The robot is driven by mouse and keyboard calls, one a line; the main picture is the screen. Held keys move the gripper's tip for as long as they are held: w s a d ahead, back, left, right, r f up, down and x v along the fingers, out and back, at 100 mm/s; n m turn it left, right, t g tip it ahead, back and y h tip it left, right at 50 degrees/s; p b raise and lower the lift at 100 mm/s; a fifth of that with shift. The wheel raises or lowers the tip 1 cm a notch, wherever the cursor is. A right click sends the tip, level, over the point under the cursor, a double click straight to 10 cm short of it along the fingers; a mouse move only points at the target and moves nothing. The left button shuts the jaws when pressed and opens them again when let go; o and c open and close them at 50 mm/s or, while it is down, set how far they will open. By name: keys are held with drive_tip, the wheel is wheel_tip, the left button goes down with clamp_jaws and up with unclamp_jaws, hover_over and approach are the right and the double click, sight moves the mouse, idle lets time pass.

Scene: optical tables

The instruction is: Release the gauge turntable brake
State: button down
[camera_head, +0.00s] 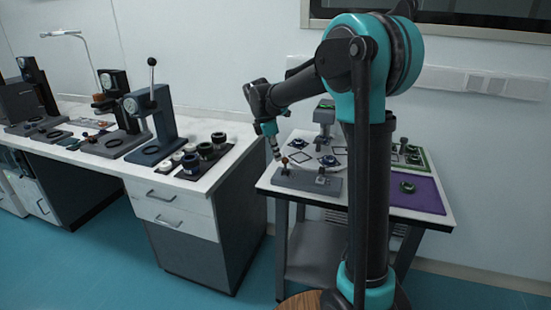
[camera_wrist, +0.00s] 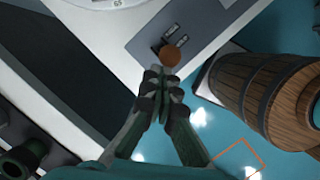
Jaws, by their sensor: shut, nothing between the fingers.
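A grey control plate (camera_head: 325,186) lies at the front left of the right-hand table. A small lever with a brown-orange ball knob (camera_head: 284,160) stands at its left; a second small upright fitting (camera_head: 321,177) stands further right. My gripper (camera_head: 277,158) is shut and empty, pointing down right beside the knob. In the wrist view the knob (camera_wrist: 170,55) lies just ahead of the shut fingertips (camera_wrist: 162,84); I cannot tell whether they touch. Two dark labels (camera_wrist: 172,36) lie on the plate beyond the knob. A pale round disc (camera_head: 312,147), which looks like the turntable, sits behind the plate.
A purple mat (camera_head: 425,197) and a green-edged tray (camera_head: 413,156) with small parts lie on the right of the table. A grey stand (camera_head: 325,115) rises behind the disc. A long bench (camera_head: 190,184) with lever presses stands left, across a gap.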

drive_tip(key=shift+w+d+r, duration=0.1)
drive_tip(key=shift+w+d, duration=0.15)
drive_tip(key=shift+w, duration=0.3)
drive_tip(key=shift+w+d, duration=0.25)
drive_tip(key=shift+w, duration=0.25)
drive_tip(key=shift+r, duration=0.2)
drive_tip(key=shift+r, duration=0.65)
drive_tip(key=shift+a, duration=0.1)
drive_tip(key=w+a+r, duration=0.2)
drive_tip(key=w+r, duration=0.4)
drive_tip(key=r, duration=0.3)
drive_tip(key=shift+w+a, duration=0.25)
drive_tip(key=shift+a, duration=0.15)
